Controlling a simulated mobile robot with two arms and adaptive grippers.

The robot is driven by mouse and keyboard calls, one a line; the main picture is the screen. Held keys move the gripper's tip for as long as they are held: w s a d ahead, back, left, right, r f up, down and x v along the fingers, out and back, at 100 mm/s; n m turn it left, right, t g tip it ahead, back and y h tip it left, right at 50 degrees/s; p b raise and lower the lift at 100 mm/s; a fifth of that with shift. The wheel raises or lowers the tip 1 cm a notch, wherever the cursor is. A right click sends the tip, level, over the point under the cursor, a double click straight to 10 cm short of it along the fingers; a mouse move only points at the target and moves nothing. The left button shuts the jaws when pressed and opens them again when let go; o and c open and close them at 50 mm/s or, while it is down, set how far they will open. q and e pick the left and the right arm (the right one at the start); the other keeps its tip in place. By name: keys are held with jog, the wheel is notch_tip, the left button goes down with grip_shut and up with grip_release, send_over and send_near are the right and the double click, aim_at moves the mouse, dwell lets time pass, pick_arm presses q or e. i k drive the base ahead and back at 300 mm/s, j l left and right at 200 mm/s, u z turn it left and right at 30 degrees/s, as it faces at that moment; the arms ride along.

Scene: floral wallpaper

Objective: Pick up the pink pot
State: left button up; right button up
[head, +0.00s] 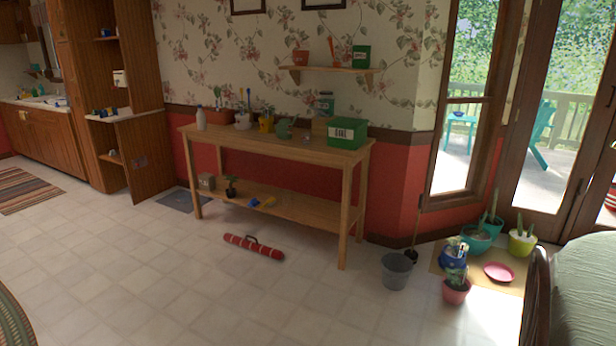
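A pink pot (457,293) with a leafy plant in it stands on the floor at the lower right in the head view. It is upright, at the front edge of a tan mat (512,287). A blue and white item (453,253) stands just behind it, and the plant's leaves overlap it in the picture. A round pink dish (499,272) lies flat on the mat to the right of the pot. Neither of my grippers shows in this view.
A grey bucket (396,272) stands left of the pot. A teal pot (476,240) and a yellow-green pot (521,243) stand behind. A green cushioned seat (585,290) borders the right. A wooden bench (277,143) and red roll (254,247) are farther left. Open tiled floor lies in front.

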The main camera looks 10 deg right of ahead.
aim_at(456, 287)
jog(key=i+l+z, duration=0.1)
jog(key=i+z, duration=0.2)
jog(key=i, duration=0.25)
jog(key=i+z, duration=0.3)
jog(key=i, duration=0.3)
jog(key=i+j+z, duration=0.15)
jog(key=i+z, duration=0.15)
jog(key=i, duration=0.25)
jog(key=i+j+z, duration=0.3)
jog(key=i, duration=0.2)
